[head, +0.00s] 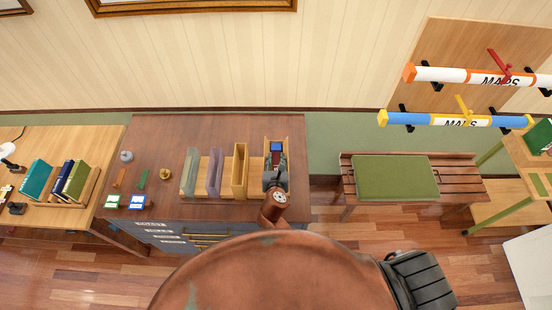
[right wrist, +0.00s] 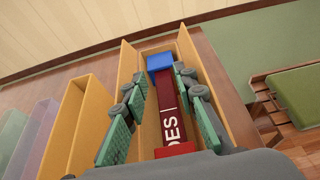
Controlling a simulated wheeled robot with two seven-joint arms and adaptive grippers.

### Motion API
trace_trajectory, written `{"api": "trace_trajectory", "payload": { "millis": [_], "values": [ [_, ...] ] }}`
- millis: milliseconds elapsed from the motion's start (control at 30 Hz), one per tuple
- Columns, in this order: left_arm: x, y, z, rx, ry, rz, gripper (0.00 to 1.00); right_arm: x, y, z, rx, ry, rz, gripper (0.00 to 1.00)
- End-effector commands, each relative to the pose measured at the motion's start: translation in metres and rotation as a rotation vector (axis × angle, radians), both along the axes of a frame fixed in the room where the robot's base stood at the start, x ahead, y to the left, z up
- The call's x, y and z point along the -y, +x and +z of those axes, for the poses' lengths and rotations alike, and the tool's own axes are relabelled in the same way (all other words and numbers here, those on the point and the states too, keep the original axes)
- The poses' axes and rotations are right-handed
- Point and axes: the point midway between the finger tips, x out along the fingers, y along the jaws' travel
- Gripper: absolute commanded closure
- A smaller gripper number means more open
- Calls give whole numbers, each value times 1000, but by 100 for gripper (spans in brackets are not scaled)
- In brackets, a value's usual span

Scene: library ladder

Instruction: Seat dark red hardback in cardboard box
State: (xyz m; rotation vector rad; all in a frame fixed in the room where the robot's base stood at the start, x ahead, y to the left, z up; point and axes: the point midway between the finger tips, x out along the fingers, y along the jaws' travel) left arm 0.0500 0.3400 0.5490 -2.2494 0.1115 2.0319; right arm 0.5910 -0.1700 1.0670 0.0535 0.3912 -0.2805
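The dark red hardback (right wrist: 168,105) with white spine lettering is inside the cardboard box (right wrist: 128,65), spine facing up. A blue block-like part (right wrist: 159,62) shows at its far end and a red part at its near end. Whether its bottom rests on the box floor is hidden. In the head view the cardboard box (head: 268,141) is at the right end of the cabinet top. My right gripper (right wrist: 158,88) is open, its green-padded fingers on either side of the book, with a visible gap on the left. It also shows in the head view (head: 274,165). My left gripper is not in view.
An ochre holder (head: 239,172), a purple holder (head: 215,173) and a grey-green holder (head: 190,172) stand left of the box. Small items lie farther left on the cabinet top (head: 160,135). A bench with a green cushion (head: 395,180) is to the right.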

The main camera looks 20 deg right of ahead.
Motion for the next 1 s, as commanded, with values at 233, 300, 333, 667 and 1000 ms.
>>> {"api": "trace_trajectory", "payload": {
  "millis": [233, 300, 333, 667, 1000],
  "values": [
    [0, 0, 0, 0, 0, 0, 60, 0, 0, 0, 0, 0, 0, 64],
    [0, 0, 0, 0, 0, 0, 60, 0, 0, 0, 0, 0, 0, 64],
    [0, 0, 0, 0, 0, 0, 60, 0, 0, 0, 0, 1, 0, 64],
    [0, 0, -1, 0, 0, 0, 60, -7, -25, 21, -1, 2, -1, 64],
    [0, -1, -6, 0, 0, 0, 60, -25, -87, 48, -1, 1, 0, 64]
  ]
}}
